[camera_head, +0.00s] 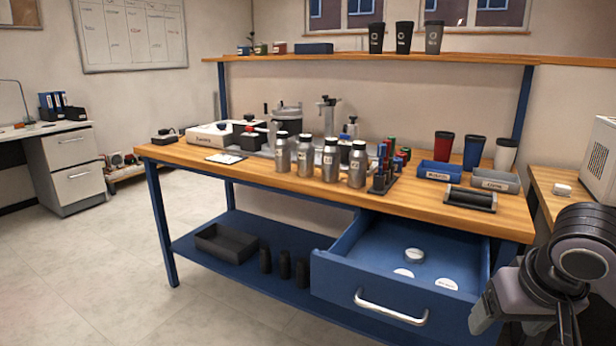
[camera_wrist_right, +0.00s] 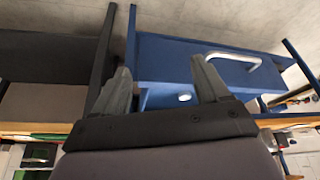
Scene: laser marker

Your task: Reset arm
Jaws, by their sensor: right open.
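My right arm comes in at the lower right of the head view. In the right wrist view my right gripper (camera_wrist_right: 166,90) is open, its two grey fingers spread apart with nothing between them. Beyond the fingers the blue drawer (camera_wrist_right: 185,60) shows, its silver handle (camera_wrist_right: 235,60) to the right. In the head view the drawer (camera_head: 345,285) stands pulled open under the bench, with several round white-topped pieces (camera_head: 414,255) inside. The right gripper is apart from the drawer. My left gripper is not in view.
The wooden workbench (camera_head: 215,165) carries several steel bottles (camera_head: 330,160), a pen rack (camera_head: 382,180), cups (camera_head: 474,152), bins (camera_head: 440,172) and a black stand (camera_head: 470,198). A black tray (camera_head: 226,243) sits on the lower shelf. The left floor (camera_head: 110,270) is clear.

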